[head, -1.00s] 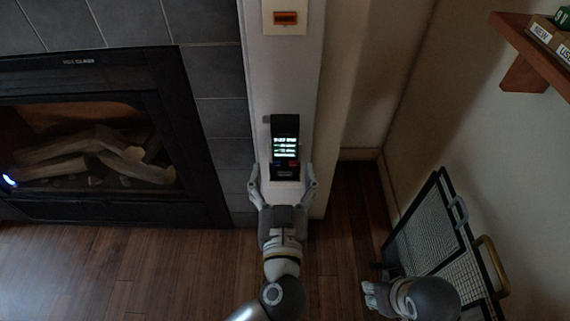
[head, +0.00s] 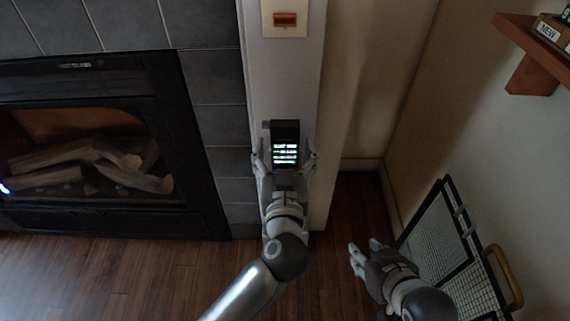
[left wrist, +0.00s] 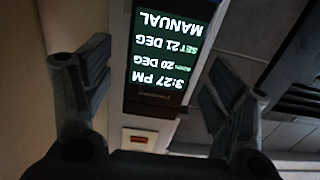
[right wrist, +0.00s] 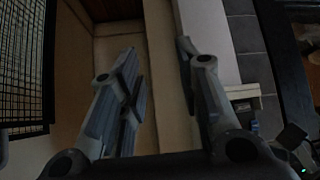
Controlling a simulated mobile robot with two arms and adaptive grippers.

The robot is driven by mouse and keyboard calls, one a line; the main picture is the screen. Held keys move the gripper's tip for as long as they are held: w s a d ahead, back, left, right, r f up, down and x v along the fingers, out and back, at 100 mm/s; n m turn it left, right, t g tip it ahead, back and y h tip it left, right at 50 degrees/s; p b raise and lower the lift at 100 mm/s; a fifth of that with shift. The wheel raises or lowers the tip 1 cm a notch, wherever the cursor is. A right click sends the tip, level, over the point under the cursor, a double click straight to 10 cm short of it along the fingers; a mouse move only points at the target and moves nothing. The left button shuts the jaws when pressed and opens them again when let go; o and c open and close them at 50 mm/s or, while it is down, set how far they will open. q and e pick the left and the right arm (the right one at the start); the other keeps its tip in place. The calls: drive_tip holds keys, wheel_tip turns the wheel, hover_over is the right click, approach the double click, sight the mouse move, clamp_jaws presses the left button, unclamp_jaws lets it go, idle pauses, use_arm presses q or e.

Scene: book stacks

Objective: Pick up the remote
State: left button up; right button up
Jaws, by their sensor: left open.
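The remote (head: 285,150) is a dark upright device with a lit screen, on the narrow white wall strip beside the fireplace. In the left wrist view its screen (left wrist: 168,50) shows upside-down text with a time and temperatures. My left gripper (head: 285,158) is open, with one finger on each side of the remote; gaps show between fingers and remote in the left wrist view. The remote's lower end is hidden behind my gripper in the head view. My right gripper (head: 362,254) is open and empty, low on the right, away from the remote.
A fireplace (head: 90,150) with logs is on the left. An orange switch (head: 285,20) is on the wall strip above the remote. A wooden shelf (head: 535,60) juts out at upper right. A black mesh screen (head: 440,235) stands near my right gripper. Wooden floor (head: 130,275) lies below.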

use_arm(q)
drive_tip(key=shift+w+b, duration=0.35)
drive_tip(key=shift+w, duration=0.95)
use_arm(e)
drive_tip(key=w+r+t, duration=0.1)
drive_tip(key=w+a+r+t, duration=0.1)
drive_tip(key=w+r, duration=0.1)
drive_tip(key=shift+w+a+r+t+y, duration=0.25)
drive_tip(key=shift+w+t+y, duration=0.05)
drive_tip(key=shift+w+t, duration=0.1)
use_arm(q)
drive_tip(key=shift+c, duration=0.2)
drive_tip(key=c, duration=1.5)
drive_tip(key=shift+r, duration=0.1)
use_arm(e)
drive_tip(key=shift+s+f, duration=0.1)
